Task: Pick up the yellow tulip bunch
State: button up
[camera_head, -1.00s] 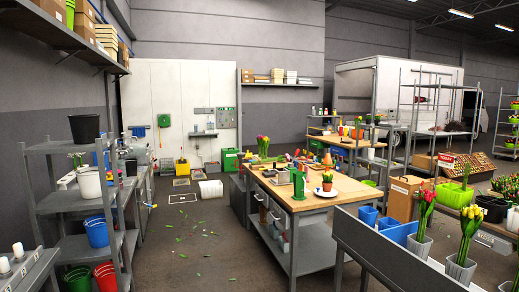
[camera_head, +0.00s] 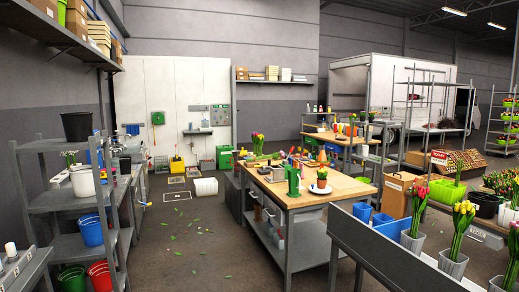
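No plainly all-yellow bunch can be made out. My gripper is not in view.
The wooden-topped workbench (camera_head: 345,191) stands in the middle with tools and a small potted plant. A grey panel (camera_head: 385,250) runs across the lower right. A shelf unit with buckets (camera_head: 72,204) stands at the left. Open floor (camera_head: 190,250) lies between shelf and workbench.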

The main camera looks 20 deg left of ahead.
aim_at(261, 138)
jog(key=i+j+u, duration=0.9)
jog(key=i, duration=0.6)
jog(key=i+u, duration=0.45)
jog(key=i, duration=4.85)
jog(key=i+z, duration=0.35)
jog(key=i, duration=0.15)
jog(key=i+j+z, duration=0.15)
jog(key=i+z, duration=0.15)
jog(key=i, duration=0.2)
jog(key=i+j+z, duration=0.35)
jog(key=i+l, duration=0.1)
